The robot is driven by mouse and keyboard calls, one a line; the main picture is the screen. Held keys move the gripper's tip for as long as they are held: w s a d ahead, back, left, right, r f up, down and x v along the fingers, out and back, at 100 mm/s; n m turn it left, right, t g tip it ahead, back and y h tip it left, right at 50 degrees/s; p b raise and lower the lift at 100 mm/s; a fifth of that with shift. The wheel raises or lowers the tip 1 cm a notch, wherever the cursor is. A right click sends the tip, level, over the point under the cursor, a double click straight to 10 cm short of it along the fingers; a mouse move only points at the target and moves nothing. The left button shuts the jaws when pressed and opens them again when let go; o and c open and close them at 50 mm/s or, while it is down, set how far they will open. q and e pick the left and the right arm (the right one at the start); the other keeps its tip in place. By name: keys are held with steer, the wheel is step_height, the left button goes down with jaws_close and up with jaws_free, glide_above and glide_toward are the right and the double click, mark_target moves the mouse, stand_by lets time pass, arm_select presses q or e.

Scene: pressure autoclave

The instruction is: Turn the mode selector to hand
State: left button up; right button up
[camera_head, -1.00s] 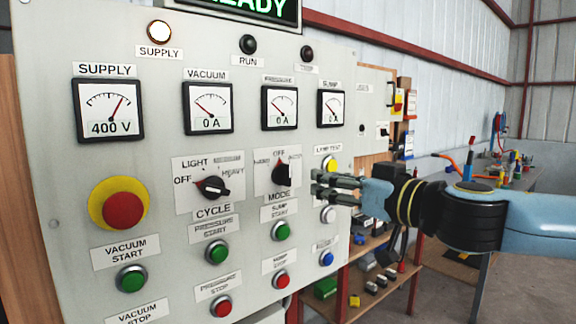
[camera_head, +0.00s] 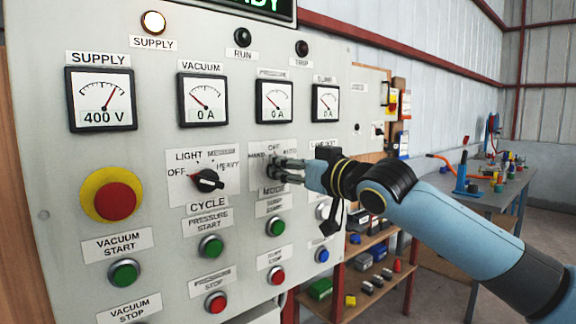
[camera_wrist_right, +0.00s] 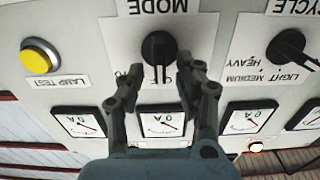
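The mode selector (camera_wrist_right: 158,46) is a black rotary knob on a white plate, seen upside down in the right wrist view. Its grip bar stands about upright there, in line with the panel's vertical. In the head view its plate (camera_head: 256,178) shows, but my right gripper (camera_head: 274,169) covers most of the knob. In the right wrist view my right gripper (camera_wrist_right: 160,70) is open, with one finger on each side of the knob's bar. Gaps show between the fingers and the bar; whether a fingertip touches the knob I cannot tell. My left gripper is not in view.
The cycle selector (camera_head: 207,180) is to the left on the grey panel (camera_head: 150,190). A red emergency button (camera_head: 115,201) is further left. Pump buttons, including a green one (camera_head: 276,227), are below. The yellow lamp test button (camera_wrist_right: 40,57) is close beside the mode selector. Dial meters are above.

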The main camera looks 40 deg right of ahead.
jaws_close()
steer(key=shift+n, duration=0.3)
stand_by(0.3)
steer(key=n, duration=0.6)
steer(key=a+n, duration=0.1)
steer(key=n, duration=0.2)
steer(key=shift+a+f, duration=0.1)
steer(key=shift+f, duration=0.2)
steer(key=shift+n, duration=0.3)
jaws_free()
